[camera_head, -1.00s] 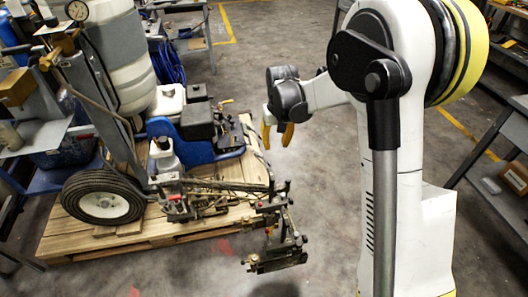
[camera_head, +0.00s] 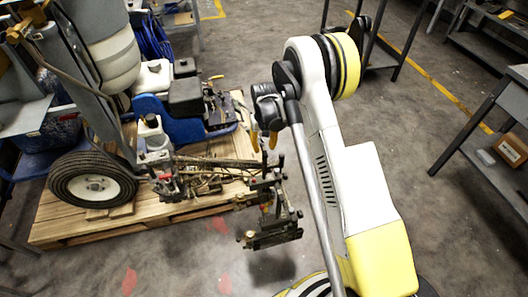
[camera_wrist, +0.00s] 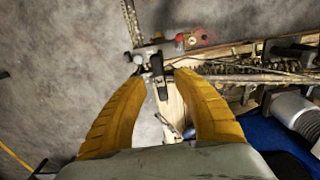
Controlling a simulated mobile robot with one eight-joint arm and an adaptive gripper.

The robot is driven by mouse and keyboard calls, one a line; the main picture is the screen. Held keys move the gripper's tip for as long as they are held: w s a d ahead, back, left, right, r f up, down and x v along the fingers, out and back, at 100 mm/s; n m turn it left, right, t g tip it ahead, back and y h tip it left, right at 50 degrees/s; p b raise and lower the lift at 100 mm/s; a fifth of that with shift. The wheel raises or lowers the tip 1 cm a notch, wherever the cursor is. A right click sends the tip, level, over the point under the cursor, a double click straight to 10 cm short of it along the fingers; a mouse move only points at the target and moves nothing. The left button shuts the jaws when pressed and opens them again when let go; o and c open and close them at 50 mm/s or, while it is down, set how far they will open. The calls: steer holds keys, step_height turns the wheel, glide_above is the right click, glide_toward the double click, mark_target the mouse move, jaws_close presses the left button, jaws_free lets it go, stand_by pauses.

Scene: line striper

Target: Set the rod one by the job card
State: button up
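The line striper (camera_head: 150,155) stands on a wooden pallet, with a black wheel and a blue body. Its rod and clamp assembly (camera_head: 270,205) juts out past the pallet's right edge, with upright dark posts. My gripper (camera_head: 264,141) points down just above this assembly. In the wrist view my gripper (camera_wrist: 160,76) is open, its two yellow fingers apart with a gap between the tips. A dark lever-like part (camera_wrist: 158,75) shows in that gap; I cannot tell whether it lies between the fingers or below them. I cannot make out a job card or which rod is rod one.
The wooden pallet (camera_head: 110,231) lies under the machine. Grey floor is open in front of the pallet and toward the back middle.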

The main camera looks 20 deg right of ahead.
mark_target(264, 161)
steer(key=shift+f, duration=0.65)
jaws_close()
step_height(264, 161, down, 8)
steer(key=shift+f, duration=0.2)
